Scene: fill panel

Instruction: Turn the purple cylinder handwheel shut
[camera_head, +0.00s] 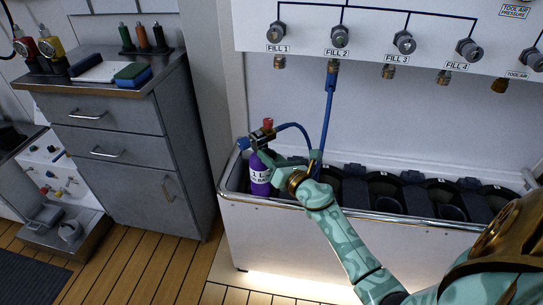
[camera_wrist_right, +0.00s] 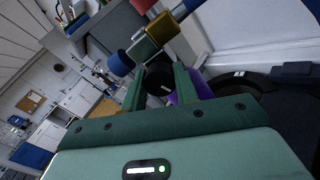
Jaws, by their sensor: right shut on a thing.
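The purple cylinder (camera_head: 260,178) with a white label stands upright at the left end of the fill trough. A fill fitting with a red top (camera_head: 267,123) sits at its valve, and a blue hose (camera_head: 328,115) runs from it to the FILL 2 outlet. My right gripper (camera_head: 266,152) reaches the valve from the right. In the right wrist view my right gripper (camera_wrist_right: 160,88) has its fingers on either side of the black round handwheel (camera_wrist_right: 160,82) and is shut on it. The purple cylinder (camera_wrist_right: 192,86) shows partly behind the fingers. My left gripper is out of view.
The trough rim (camera_head: 370,214) runs below several empty black holders. A gold block (camera_wrist_right: 150,38) and a blue knob (camera_wrist_right: 119,63) sit close beyond my fingers. A grey drawer cabinet (camera_head: 125,135) stands left; the fill panel (camera_head: 420,50) is above.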

